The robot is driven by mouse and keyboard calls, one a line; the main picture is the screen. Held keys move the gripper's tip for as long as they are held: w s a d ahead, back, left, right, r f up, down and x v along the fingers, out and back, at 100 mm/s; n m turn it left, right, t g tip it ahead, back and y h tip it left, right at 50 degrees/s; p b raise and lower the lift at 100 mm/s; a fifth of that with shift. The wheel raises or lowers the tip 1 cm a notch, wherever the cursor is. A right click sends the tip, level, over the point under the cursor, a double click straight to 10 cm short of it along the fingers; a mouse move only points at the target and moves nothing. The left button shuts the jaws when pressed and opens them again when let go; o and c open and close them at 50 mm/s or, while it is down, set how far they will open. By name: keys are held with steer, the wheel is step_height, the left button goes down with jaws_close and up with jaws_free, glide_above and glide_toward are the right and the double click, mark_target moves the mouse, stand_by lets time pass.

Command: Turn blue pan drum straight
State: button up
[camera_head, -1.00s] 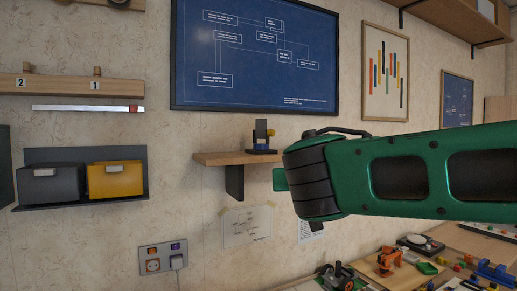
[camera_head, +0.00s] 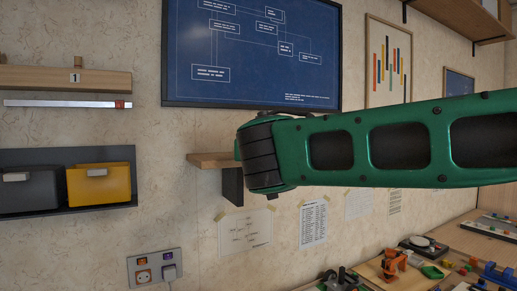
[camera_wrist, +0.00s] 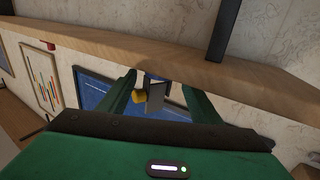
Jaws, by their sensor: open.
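The blue pan drum is hard to make out at the plate's end near the shelf. My gripper (camera_wrist: 160,84) is open, with one green finger on each side of the device. I cannot tell whether either finger touches it. In the head view the device and my gripper are hidden behind my green arm. The wooden shelf (camera_head: 208,160) shows only its left part there.
A framed blueprint (camera_head: 255,50) hangs above the shelf. A grey bin (camera_head: 30,193) and a yellow bin (camera_head: 98,185) sit on a rack at left. A socket plate (camera_head: 155,270) is below. The workbench at lower right holds several parts, including an orange one (camera_head: 394,264).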

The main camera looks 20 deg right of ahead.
steer(key=shift+x, duration=2.7)
steer(key=shift+c, duration=0.4)
steer(key=c, duration=0.9)
